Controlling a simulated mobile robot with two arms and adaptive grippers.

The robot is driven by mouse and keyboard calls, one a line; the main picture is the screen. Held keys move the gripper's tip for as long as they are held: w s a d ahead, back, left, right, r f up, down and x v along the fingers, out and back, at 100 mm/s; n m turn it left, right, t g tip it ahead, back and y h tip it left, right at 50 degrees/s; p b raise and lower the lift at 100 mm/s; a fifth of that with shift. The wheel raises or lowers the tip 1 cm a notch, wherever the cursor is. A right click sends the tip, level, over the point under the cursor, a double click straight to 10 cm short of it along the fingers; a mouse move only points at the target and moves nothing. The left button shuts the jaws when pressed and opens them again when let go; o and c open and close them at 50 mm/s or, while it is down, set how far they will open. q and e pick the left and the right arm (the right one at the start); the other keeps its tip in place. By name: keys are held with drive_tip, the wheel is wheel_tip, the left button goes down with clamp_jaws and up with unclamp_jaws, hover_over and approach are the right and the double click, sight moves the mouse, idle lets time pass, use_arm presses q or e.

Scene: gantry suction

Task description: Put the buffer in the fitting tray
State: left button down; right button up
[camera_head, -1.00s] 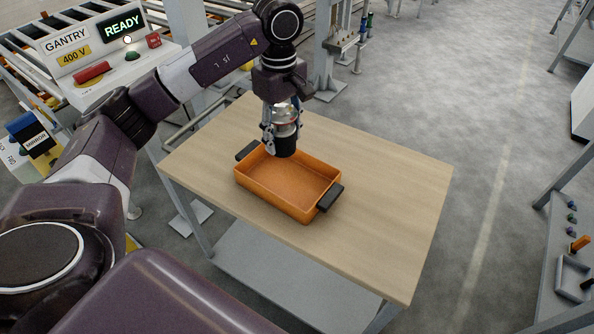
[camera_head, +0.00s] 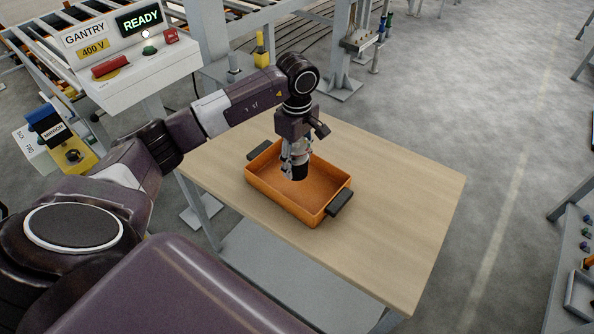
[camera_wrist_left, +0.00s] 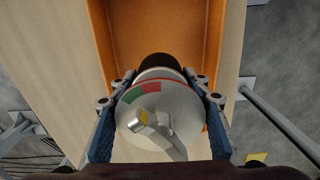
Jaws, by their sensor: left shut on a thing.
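The fitting tray (camera_head: 262,186) is an orange rectangular tray with black end handles, standing on a wooden table. My left gripper (camera_head: 297,160) points down over the tray's inside. It is shut on the buffer (camera_head: 301,170), a silvery round body with a black lower end. In the left wrist view the buffer (camera_wrist_left: 150,110) sits between the two blue fingers, with a red and green band and a lever on top, and the tray (camera_wrist_left: 180,30) lies beyond it. I cannot tell whether the buffer's black end touches the tray floor. My right gripper is not in view.
The wooden table (camera_head: 400,200) is bare around the tray, with free room to the right. A gantry control box (camera_head: 135,60) reading READY stands at the upper left. A yellow block with a MIRROR label (camera_head: 70,150) is below it. Grey metal frames stand behind the table.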

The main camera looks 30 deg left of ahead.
sight(297, 174)
use_arm(q)
wheel_tip(297, 174, down, 4)
drive_tip(key=shift+f+p, duration=0.1)
drive_tip(key=shift+p, duration=0.35)
drive_tip(key=shift+f, duration=0.3)
drive_tip(key=shift+w, duration=0.1)
drive_tip(key=c, duration=1)
unclamp_jaws()
drive_tip(key=shift+f, duration=0.1)
drive_tip(key=shift+c, duration=0.2)
